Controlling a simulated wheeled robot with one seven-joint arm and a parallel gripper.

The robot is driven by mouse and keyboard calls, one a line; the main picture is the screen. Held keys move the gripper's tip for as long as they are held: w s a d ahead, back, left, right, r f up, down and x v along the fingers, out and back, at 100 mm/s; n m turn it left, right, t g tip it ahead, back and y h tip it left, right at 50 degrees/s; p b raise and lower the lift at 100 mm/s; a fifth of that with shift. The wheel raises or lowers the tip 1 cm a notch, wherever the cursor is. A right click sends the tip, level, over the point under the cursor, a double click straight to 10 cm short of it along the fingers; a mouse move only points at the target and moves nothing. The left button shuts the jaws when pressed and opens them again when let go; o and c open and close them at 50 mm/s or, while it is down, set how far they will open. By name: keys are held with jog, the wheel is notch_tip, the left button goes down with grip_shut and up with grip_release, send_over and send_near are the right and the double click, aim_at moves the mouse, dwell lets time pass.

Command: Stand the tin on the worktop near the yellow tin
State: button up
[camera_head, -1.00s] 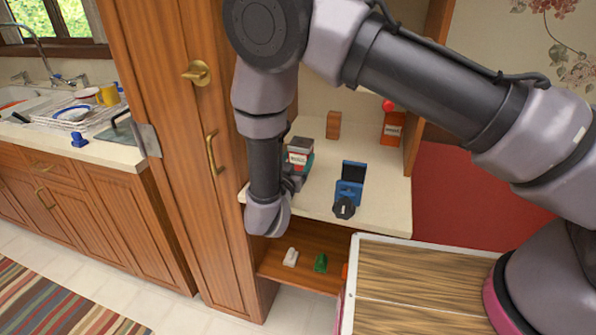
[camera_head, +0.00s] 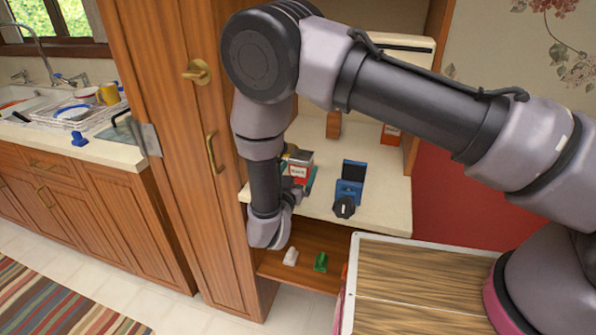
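A small tin with a red and white label (camera_head: 299,166) shows on the pale shelf top (camera_head: 378,205) inside the wooden unit, just beyond my wrist. My gripper (camera_head: 295,190) points away from the camera, close to the tin's lower left. My wrist hides most of the fingers, so I cannot tell whether they are open or shut on the tin. A teal edge (camera_head: 312,179) shows beside the tin. I cannot make out a yellow tin for certain; a yellow mug-like thing (camera_head: 108,94) stands by the sink at the far left.
A blue holder with a black knob (camera_head: 349,188) stands right of the tin. A wooden block (camera_head: 334,125) and a red box (camera_head: 391,134) are farther back. White and green items (camera_head: 320,262) lie on the lower shelf. A tall cabinet door (camera_head: 190,130) is close on the left.

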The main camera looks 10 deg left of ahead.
jog(key=s, duration=1.2)
jog(key=shift+a, duration=0.4)
